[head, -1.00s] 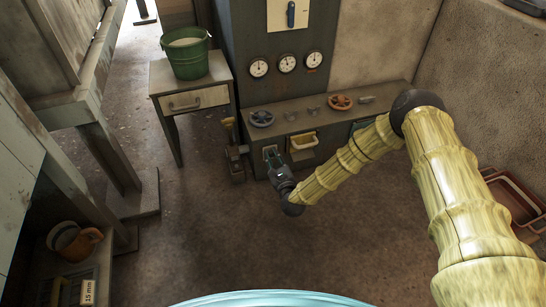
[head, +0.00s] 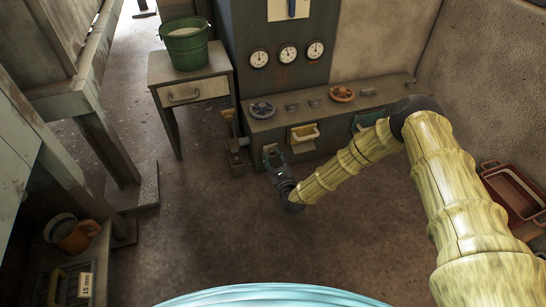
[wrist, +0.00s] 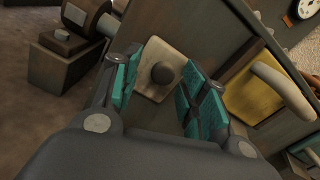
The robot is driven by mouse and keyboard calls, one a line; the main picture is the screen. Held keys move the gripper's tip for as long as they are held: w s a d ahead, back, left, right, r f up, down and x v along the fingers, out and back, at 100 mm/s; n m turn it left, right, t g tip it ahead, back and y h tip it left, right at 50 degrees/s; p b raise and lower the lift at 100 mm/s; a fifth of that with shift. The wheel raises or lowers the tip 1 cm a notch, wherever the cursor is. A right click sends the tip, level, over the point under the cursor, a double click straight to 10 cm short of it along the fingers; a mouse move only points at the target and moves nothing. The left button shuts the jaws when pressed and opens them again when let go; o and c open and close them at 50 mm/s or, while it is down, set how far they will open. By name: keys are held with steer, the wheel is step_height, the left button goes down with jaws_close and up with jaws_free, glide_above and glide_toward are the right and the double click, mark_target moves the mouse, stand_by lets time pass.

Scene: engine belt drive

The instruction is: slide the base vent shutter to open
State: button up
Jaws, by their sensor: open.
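A small pale plate (wrist: 150,88) with a round dark knob (wrist: 163,73) is on the front of the grey base cabinet, seen in the wrist view. It appears to be the vent shutter; whether it is open or shut I cannot tell. My gripper (wrist: 160,90) is open, with teal pads on either side of the knob. The knob shows between the fingers, and contact is not clear. In the head view my gripper (head: 274,156) is low at the left part of the cabinet front and hides most of the plate.
The grey cabinet (head: 330,112) carries handwheels on top and a yellow drawer (head: 303,133) right of my gripper. A brown block with a lever (head: 236,150) stands close on the left. A small table (head: 190,90) holds a green bucket (head: 185,45). Open floor lies in front.

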steer(key=v, duration=1.2)
